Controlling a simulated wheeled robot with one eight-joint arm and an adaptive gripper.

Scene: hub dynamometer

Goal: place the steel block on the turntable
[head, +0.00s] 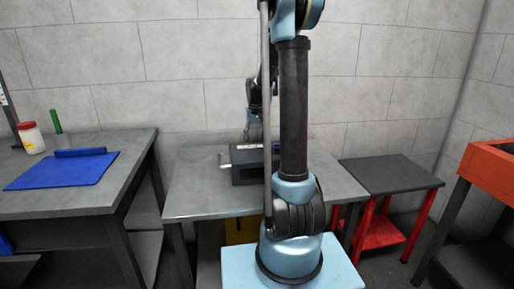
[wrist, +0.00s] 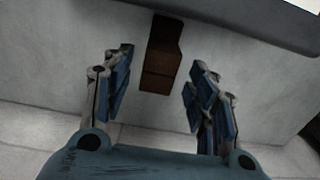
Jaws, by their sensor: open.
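My gripper (wrist: 160,62) is open in the wrist view, with a finger on each side and nothing gripped. A dark brown block-like piece (wrist: 161,60) shows between and beyond the fingers; I cannot tell whether it is the steel block. In the head view my gripper (head: 247,137) points down over the middle table, partly hidden by my own arm. A dark grey box-shaped unit (head: 250,172) stands on that table below it, with a light bar at its left side. I cannot make out the turntable for certain; my arm covers part of the unit.
The grey middle table (head: 195,195) has free room left of the unit. The left bench (head: 120,150) carries a blue mat (head: 65,173), a blue cylinder (head: 80,153), a red-lidded jar (head: 31,141) and a green item (head: 55,121). A low red-legged table (head: 390,172) and orange bin (head: 488,168) stand right.

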